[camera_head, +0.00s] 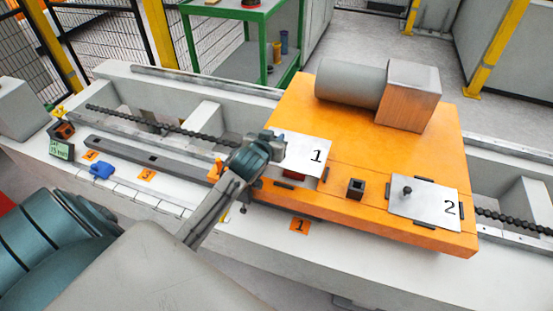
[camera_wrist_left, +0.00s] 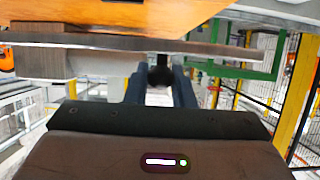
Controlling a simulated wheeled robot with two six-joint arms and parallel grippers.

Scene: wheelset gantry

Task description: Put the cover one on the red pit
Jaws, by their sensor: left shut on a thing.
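Cover one (camera_head: 312,148) is a pale plate marked "1", over the left part of the orange carriage (camera_head: 390,160). My left gripper (camera_head: 270,142) is shut on its knob at the plate's left side. In the left wrist view the dark round knob (camera_wrist_left: 160,76) sits between the two fingers (camera_wrist_left: 160,90), and the plate (camera_wrist_left: 110,44) shows edge-on. The red pit (camera_head: 293,175) shows as a small red patch just under the plate's front edge; the rest is hidden by the plate. The plate appears raised above the carriage. My right gripper is not in view.
Cover two (camera_head: 425,203), with a black knob, lies at the carriage's front right. A small dark square socket (camera_head: 356,188) stands between the covers. A grey motor (camera_head: 350,82) and its box (camera_head: 408,95) stand at the back. A blue object (camera_head: 101,170) lies on the white bed at left.

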